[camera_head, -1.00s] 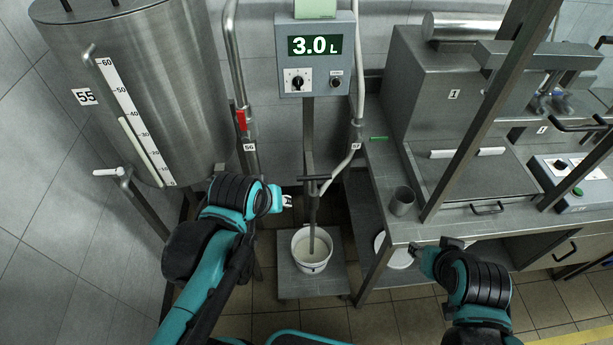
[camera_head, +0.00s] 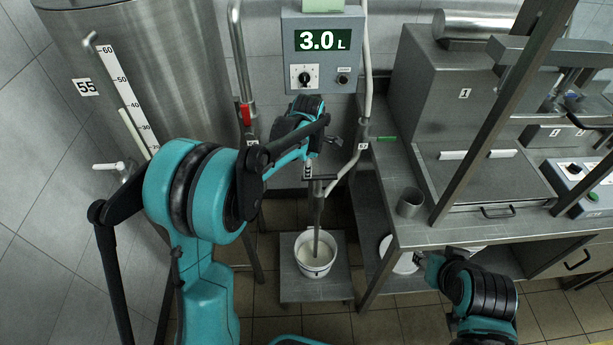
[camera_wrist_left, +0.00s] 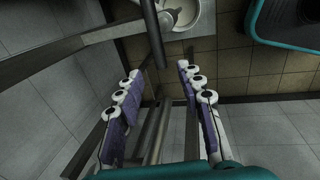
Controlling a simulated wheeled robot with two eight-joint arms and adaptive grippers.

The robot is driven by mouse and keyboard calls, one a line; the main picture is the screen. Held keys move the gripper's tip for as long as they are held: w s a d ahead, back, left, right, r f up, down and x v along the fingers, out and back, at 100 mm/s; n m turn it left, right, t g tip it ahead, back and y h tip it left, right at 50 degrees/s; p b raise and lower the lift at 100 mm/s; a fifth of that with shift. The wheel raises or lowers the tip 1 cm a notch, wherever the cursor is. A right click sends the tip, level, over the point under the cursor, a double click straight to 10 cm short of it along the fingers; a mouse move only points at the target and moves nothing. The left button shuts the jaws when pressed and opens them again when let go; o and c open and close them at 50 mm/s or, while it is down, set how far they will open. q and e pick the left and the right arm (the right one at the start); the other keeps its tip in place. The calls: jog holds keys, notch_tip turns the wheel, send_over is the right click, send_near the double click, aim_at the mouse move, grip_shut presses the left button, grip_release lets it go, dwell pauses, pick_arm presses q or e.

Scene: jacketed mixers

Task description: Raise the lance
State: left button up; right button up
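The lance (camera_head: 318,213) is a grey upright tube with a dark crossbar handle (camera_head: 321,178), and its lower end is inside a white bucket (camera_head: 315,266) holding pale liquid. My left gripper (camera_head: 309,169) is at the crossbar's height, close to the lance, and partly hidden by my own forearm. In the left wrist view its purple-padded fingers (camera_wrist_left: 157,90) are apart, with a dark bar (camera_wrist_left: 153,30) reaching in from above between them. Contact cannot be told. The bucket (camera_wrist_left: 183,12) shows at that view's top. My right gripper (camera_head: 427,264) is beside the bench front; its fingers are unclear.
A grey control box (camera_head: 320,54) reading 3.0 L is above the lance. A steel tank (camera_head: 150,60) with a scale stands left. A bench (camera_head: 440,232) with a grey cup (camera_head: 410,202) is at right. Pipes and a hose (camera_head: 366,90) run close to the lance.

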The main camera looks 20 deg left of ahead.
pick_arm(q)
jog(key=f, duration=0.2)
jog(key=f+b, duration=0.1)
jog(key=f, duration=0.1)
jog(key=w+f+b, duration=0.1)
jog(key=f, duration=0.1)
jog(key=shift+w+a+f, duration=0.1)
jog(key=shift+a+f, duration=0.05)
jog(key=shift+a, duration=0.1)
grip_shut()
